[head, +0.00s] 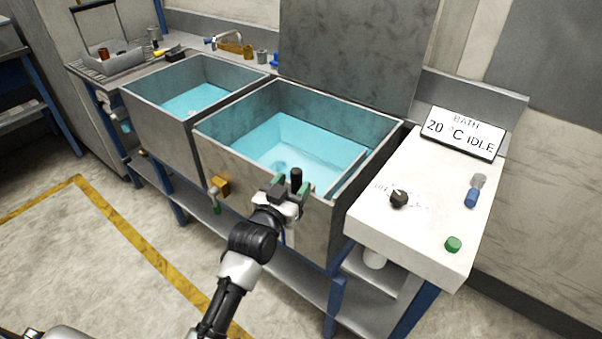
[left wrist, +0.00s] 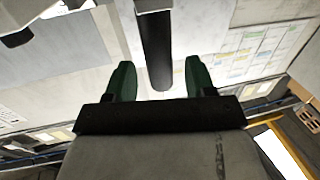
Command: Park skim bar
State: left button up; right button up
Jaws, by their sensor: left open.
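My left gripper (head: 292,188) is at the front rim of the right-hand basin (head: 225,154), its green fingers open. An upright black post (head: 296,176) stands by the fingers. In the left wrist view the black post (left wrist: 155,50) shows between the two spread fingers of the left gripper (left wrist: 160,82), with a gap on each side. A pale narrow bar (head: 346,172) lies inside the right-hand basin along its right side, by the blue water. I cannot tell whether the post belongs to this bar. My right gripper is not in view.
A white console (head: 425,225) right of the basin carries a black knob (head: 398,199), a green button (head: 453,244) and a sign (head: 462,134) reading "BATH 20 °C IDLE". A second water-filled basin (head: 155,117) stands left. A tall grey panel (head: 355,55) rises behind. Floor in front is clear.

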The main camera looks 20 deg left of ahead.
pick_arm(q)
jog(key=w, duration=0.4)
jog(key=shift+d, duration=0.35)
jog(key=shift+c, duration=0.5)
grip_shut()
